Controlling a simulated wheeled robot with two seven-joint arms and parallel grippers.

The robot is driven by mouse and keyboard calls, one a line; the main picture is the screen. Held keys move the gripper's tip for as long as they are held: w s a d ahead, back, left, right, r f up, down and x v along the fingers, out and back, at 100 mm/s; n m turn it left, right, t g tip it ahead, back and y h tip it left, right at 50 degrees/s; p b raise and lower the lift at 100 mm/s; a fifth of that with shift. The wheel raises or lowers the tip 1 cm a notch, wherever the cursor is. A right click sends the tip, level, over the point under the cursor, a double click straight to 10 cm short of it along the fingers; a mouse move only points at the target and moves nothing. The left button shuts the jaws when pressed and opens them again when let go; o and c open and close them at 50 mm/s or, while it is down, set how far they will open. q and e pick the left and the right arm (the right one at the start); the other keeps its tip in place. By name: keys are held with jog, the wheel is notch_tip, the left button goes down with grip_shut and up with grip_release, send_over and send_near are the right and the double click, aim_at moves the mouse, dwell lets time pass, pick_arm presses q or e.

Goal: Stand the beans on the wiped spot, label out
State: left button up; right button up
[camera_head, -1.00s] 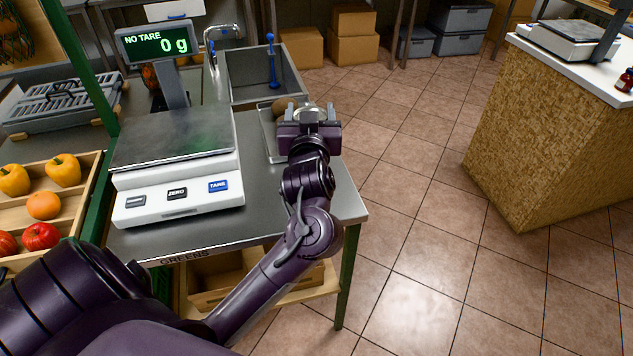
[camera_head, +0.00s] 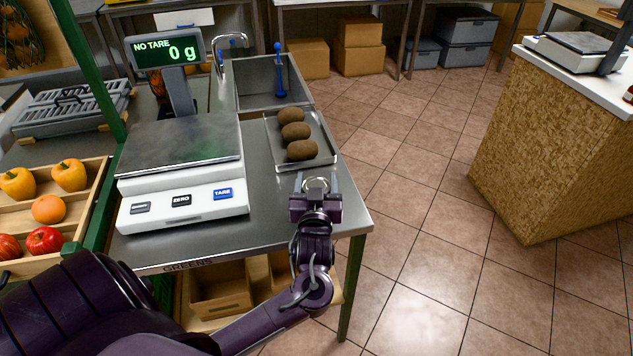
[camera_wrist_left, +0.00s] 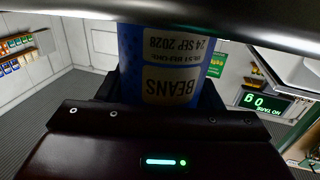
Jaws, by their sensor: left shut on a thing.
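My left gripper (camera_head: 316,181) is shut on the beans, a can whose round metal top (camera_head: 317,185) shows between the fingers in the head view. In the left wrist view the can (camera_wrist_left: 165,80) is blue, with a pale label reading BEANS and 24 SEP 2028, upside down in that picture and facing the wrist camera. The gripper is over the front right part of the steel counter (camera_head: 268,200), near its right edge. I cannot tell the can's height above the counter. No wiped spot can be made out. My right gripper is not in view.
A scale (camera_head: 180,205) stands left of the gripper, its display (camera_head: 165,52) reading 0 g. A metal tray (camera_head: 328,146) with brown oval produce (camera_head: 295,131) lies just beyond the gripper. A sink (camera_head: 255,75) is behind. Bare steel lies between scale and gripper.

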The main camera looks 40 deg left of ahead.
pick_arm(q)
jog(key=o, duration=1.2)
jog(key=shift+f, duration=0.1)
